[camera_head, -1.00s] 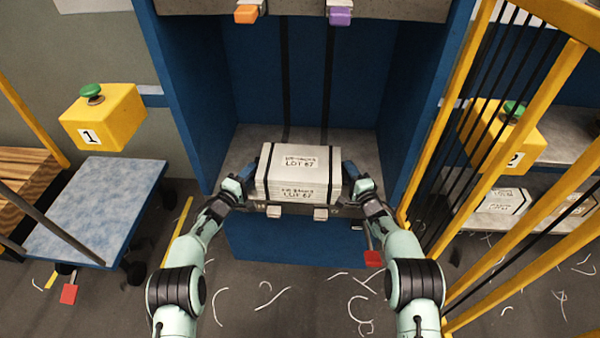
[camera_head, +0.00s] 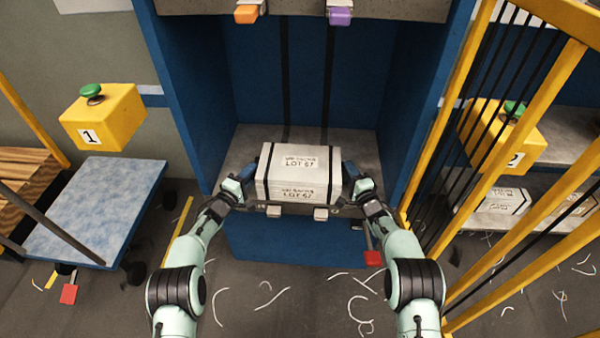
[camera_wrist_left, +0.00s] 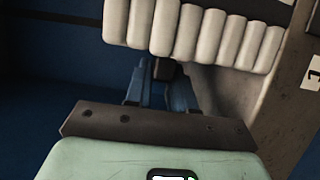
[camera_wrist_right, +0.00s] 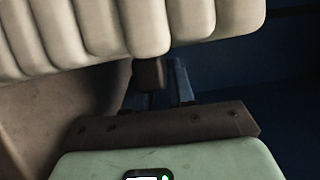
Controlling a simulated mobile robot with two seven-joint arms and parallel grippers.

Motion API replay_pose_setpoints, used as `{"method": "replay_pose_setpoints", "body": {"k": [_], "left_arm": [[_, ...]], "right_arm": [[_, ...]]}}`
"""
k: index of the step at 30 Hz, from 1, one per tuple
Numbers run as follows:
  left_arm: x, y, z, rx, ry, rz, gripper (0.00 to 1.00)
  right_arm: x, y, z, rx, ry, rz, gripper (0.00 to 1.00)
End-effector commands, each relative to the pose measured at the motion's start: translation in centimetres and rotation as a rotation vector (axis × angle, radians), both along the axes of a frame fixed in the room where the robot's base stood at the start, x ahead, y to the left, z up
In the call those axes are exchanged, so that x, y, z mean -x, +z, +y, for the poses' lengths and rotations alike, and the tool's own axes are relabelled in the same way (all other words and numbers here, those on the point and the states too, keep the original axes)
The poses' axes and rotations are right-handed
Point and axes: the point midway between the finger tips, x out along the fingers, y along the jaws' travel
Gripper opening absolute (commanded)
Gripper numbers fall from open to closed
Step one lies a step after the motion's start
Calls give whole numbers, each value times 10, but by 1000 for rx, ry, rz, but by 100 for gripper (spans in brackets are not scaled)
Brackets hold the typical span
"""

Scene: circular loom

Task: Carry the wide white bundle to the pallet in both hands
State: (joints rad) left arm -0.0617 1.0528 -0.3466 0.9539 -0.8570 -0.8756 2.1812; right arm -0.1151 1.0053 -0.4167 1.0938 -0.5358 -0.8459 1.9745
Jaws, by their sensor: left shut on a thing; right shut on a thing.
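The wide white bundle (camera_head: 292,172), labelled LOT 67, is in the blue bay, at the front of its grey shelf. My left gripper (camera_head: 241,188) is at its left end and my right gripper (camera_head: 357,188) at its right end. Both are shut on the bundle. In the left wrist view the bundle (camera_wrist_left: 195,35) shows as pale stacked folds, with a dark tab at the fingers (camera_wrist_left: 163,78). The right wrist view shows similar folds (camera_wrist_right: 125,28) and a dark tab at the fingers (camera_wrist_right: 160,82). I cannot tell whether the bundle touches the shelf. A wooden slatted pallet (camera_head: 28,172) is at the far left.
A blue-topped cart (camera_head: 95,205) and yellow box 1 (camera_head: 103,117) stand left of the bay (camera_head: 182,95). A yellow barred fence (camera_head: 470,130) stands close on the right, with yellow box 2 (camera_head: 510,140) and other bundles (camera_head: 500,201) behind it. Scraps litter the floor.

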Motion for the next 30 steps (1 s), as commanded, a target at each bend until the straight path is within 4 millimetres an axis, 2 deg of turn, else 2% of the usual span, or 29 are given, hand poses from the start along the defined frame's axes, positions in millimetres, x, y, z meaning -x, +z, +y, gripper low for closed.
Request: {"method": "replay_pose_setpoints", "body": {"k": [15,23,30], "left_arm": [[0,1,1,0,1,-1,0],[-1,10,0,3,0,-12,0],[1,31,0,3,0,-19,0]], "right_arm": [[0,0,-1,0,-2,0,0],[-1,10,-1,-2,-1,-12,0],[1,31,-1,-2,-1,-18,0]]}}
